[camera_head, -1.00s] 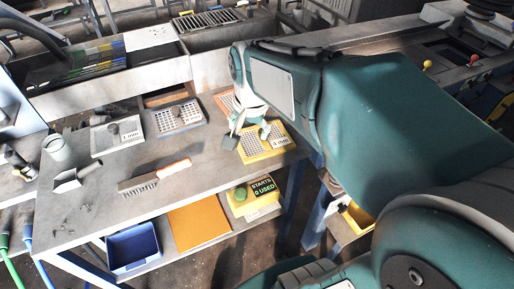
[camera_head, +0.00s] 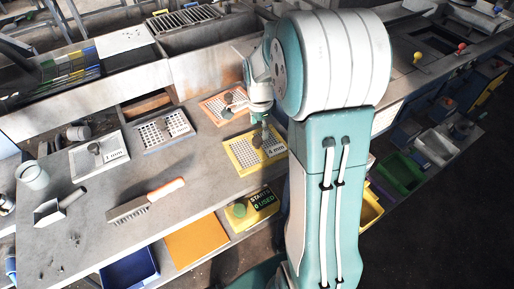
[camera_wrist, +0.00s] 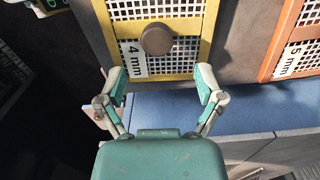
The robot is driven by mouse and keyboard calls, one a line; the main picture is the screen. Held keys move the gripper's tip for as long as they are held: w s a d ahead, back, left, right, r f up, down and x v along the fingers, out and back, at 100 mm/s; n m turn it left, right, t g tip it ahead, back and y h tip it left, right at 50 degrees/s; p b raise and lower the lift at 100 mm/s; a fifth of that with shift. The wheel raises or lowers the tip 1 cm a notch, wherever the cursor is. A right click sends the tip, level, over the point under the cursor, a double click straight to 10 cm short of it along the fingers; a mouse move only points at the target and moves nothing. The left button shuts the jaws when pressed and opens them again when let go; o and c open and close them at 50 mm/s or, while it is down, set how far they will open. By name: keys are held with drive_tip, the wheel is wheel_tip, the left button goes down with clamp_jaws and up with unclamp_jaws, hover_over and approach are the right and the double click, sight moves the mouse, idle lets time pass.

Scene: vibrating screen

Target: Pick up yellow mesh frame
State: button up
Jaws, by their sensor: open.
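The yellow mesh frame (camera_head: 243,153), labelled 4 mm, lies flat on the grey table near its right end. It has a round brown knob, clear in the wrist view (camera_wrist: 157,39). The frame's yellow edge (camera_wrist: 178,66) shows there just beyond my fingertips. My gripper (camera_wrist: 161,86) is open and empty, its two fingers spread wide to either side of the knob's line. In the head view my gripper (camera_head: 262,128) hangs over the yellow frame, partly hidden by my arm. I cannot tell its exact height above the frame.
An orange 5 mm frame (camera_head: 212,113) lies close behind, also at right in the wrist view (camera_wrist: 285,45). A blue-grey frame (camera_head: 150,137) and a white 1 mm frame (camera_head: 84,166) lie further left. A brush (camera_head: 130,209), a scoop (camera_head: 48,212) and a cup (camera_head: 33,175) occupy the left.

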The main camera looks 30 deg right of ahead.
sight(258, 139)
drive_tip(key=f, duration=0.5)
drive_tip(key=shift+a+f, duration=0.15)
drive_tip(key=shift+a, duration=0.1)
drive_tip(key=shift+s, duration=0.1)
clamp_jaws()
